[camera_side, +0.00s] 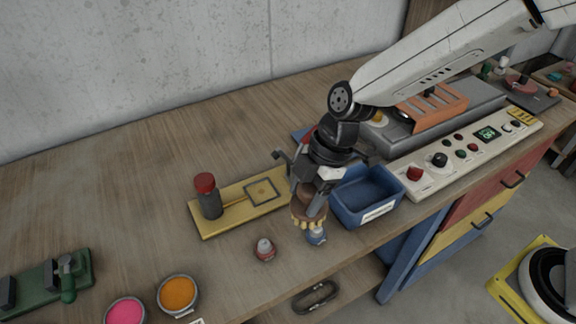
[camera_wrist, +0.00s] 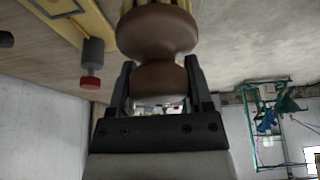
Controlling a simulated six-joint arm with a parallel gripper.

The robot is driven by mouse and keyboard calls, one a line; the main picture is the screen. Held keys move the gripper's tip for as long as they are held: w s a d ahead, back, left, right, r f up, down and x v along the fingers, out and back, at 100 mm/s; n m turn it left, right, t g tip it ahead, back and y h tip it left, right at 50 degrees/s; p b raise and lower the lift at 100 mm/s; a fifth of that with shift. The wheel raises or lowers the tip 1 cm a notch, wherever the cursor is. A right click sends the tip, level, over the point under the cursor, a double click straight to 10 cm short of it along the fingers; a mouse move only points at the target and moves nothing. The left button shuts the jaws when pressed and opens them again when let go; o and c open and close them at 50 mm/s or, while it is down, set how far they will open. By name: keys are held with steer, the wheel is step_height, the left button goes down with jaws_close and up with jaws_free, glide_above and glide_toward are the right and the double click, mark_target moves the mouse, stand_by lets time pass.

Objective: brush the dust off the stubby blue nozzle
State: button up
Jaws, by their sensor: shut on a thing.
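My gripper (camera_side: 309,188) is shut on the brown handle of a brush (camera_side: 307,212). In the wrist view the rounded brown brush handle (camera_wrist: 158,35) sits between the two dark fingers (camera_wrist: 160,75). The pale yellow bristles point down in the side view. The stubby blue nozzle (camera_side: 316,238) stands near the front edge of the bench, right at the bristles, partly hidden by them. I cannot tell whether the bristles touch it. Dust on it is too small to make out.
A red-and-grey nozzle (camera_side: 264,250) stands to the left. A blue bin (camera_side: 375,209) is close on the right. Behind is a yellow board (camera_side: 232,220) with a red-capped dark cylinder (camera_side: 207,196). Pink (camera_side: 126,312) and orange (camera_side: 178,293) pots stand at front left.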

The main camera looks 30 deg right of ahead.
steer(key=shift+r, duration=1.4)
steer(key=s+a, duration=0.8)
steer(key=shift+s+a+r, duration=0.15)
steer(key=shift+s+r, duration=0.15)
steer(key=shift+s, duration=0.1)
steer(key=w+a+f, duration=0.9)
steer(key=w, duration=0.1)
steer(key=shift+f, duration=0.2)
